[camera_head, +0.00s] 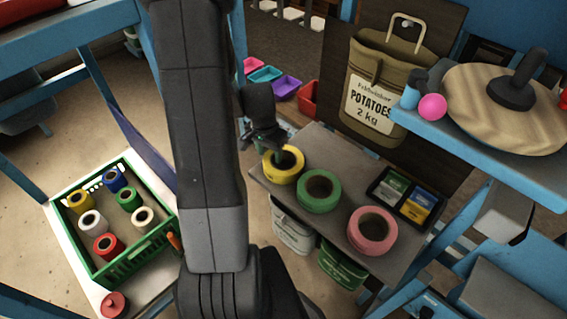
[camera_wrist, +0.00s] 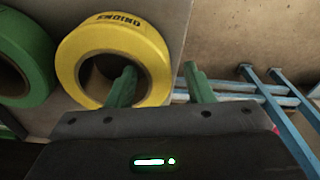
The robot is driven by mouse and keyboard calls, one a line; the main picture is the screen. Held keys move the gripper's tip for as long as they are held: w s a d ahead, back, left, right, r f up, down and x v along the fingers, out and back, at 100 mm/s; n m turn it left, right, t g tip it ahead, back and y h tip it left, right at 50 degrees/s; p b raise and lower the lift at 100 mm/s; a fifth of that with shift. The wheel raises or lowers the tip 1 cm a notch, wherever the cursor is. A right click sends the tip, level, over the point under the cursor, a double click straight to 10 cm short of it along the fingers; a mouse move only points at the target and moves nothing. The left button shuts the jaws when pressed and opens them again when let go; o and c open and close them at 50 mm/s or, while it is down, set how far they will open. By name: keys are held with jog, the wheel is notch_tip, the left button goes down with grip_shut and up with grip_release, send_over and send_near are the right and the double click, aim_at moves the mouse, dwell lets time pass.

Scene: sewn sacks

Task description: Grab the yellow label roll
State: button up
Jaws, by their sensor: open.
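The yellow label roll (camera_head: 283,179) lies flat at the left end of a grey shelf (camera_head: 335,221) in the head view, and it is large in the wrist view (camera_wrist: 150,50). My gripper (camera_head: 272,148) is over it with open jaws. In the wrist view my gripper (camera_wrist: 160,69) has one green finger over or in the roll's hole and the other just outside its right side, with the roll's wall between them. How deep the fingers reach is unclear. A green roll (camera_head: 318,205) sits close beside the yellow one.
A pink roll (camera_head: 372,246) and a dark tray (camera_head: 427,206) with small boxes share the shelf. A potato sack (camera_head: 378,70) hangs behind. A green crate (camera_head: 137,257) of several thread spools stands left. A blue table (camera_head: 480,150) is at right.

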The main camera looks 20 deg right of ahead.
jog(key=shift+f, duration=0.1)
grip_shut()
